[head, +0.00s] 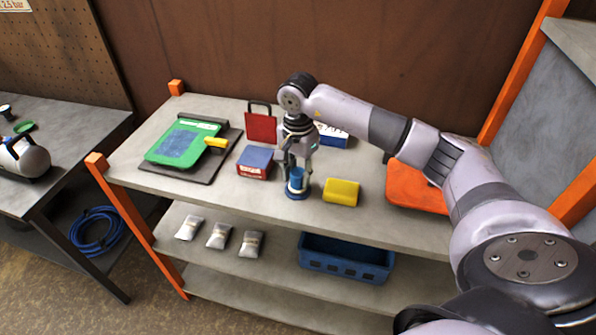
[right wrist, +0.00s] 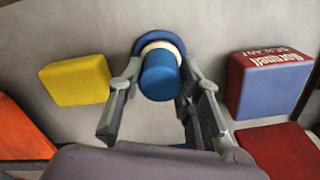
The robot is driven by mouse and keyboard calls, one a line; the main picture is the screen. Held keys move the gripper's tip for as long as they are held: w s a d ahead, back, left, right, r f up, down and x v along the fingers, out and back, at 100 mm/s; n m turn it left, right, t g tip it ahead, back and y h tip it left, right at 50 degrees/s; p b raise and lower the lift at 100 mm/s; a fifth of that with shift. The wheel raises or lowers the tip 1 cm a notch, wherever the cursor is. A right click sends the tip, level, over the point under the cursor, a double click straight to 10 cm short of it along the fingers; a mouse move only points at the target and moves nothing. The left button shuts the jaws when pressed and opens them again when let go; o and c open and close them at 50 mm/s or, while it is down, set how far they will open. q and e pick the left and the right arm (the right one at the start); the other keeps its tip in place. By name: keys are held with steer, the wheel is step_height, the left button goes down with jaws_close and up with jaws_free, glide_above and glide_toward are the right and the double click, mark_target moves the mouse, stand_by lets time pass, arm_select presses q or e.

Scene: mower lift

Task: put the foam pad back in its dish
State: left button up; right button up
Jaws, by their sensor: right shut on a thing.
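The foam pad is a cream disc (right wrist: 158,48) with a blue cylindrical grip (right wrist: 160,76) on it. Its dish is a round blue base (head: 297,196), upright on the bench top, and its rim shows around the cream disc in the right wrist view. My right gripper (head: 297,174) points down from above and is shut on the blue grip, one finger on each side. The pad is over the dish; I cannot tell whether it is seated or slightly above. My left gripper is not in view.
A yellow block (head: 342,192) lies right of the dish, and a red and blue box (head: 255,162) left of it. A red case (head: 260,127) stands behind. An orange tray (head: 411,190) is further right. A green board (head: 182,144) lies at left. The bench's front edge is close.

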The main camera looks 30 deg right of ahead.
steer(key=shift+f, duration=0.2)
steer(key=o, duration=1.2)
steer(key=shift+r, duration=0.1)
